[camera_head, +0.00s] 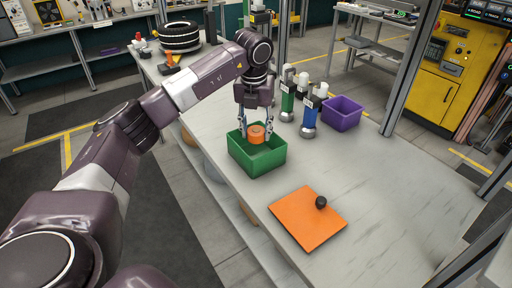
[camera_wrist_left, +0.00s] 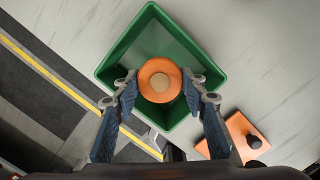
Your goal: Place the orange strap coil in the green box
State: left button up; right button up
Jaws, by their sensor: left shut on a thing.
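The orange strap coil (camera_head: 257,133) is a short orange roll with a tan centre. My left gripper (camera_head: 256,132) is shut on it, with one finger on each side. In the left wrist view the coil (camera_wrist_left: 160,80) sits between the two fingertips (camera_wrist_left: 160,86). The green box (camera_head: 262,165) stands on the table, open at the top. The coil is over the box opening in both views; I cannot tell exactly how far it is above the floor of the box. My right gripper is not in view.
An orange board (camera_head: 300,222) with a black knob (camera_head: 321,202) lies in front of the box. Green and blue bottle-like tools (camera_head: 308,112) and a purple bin (camera_head: 342,113) stand behind it. Tyres (camera_head: 180,37) lie at the far left. The table's right side is clear.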

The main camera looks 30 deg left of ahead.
aim_at(256, 156)
pick_arm(q)
notch_tip(256, 156, down, 3)
jog(key=shift+r, duration=0.1)
notch_tip(256, 156, down, 4)
jog(key=shift+f+p, duration=0.1)
jog(key=shift+p, duration=0.35)
jog(key=shift+f, duration=0.1)
jog(key=shift+f, duration=0.1)
jog(key=o, duration=1.2)
jog(key=shift+c, duration=0.2)
jog(key=shift+r, duration=0.3)
jog(key=r, duration=0.4)
jog(key=s+r+b, duration=0.1)
jog(key=r, duration=0.6)
jog(key=shift+s+d+r+b, duration=0.3)
jog(key=shift+s+d, duration=0.05)
jog(key=shift+d, duration=0.05)
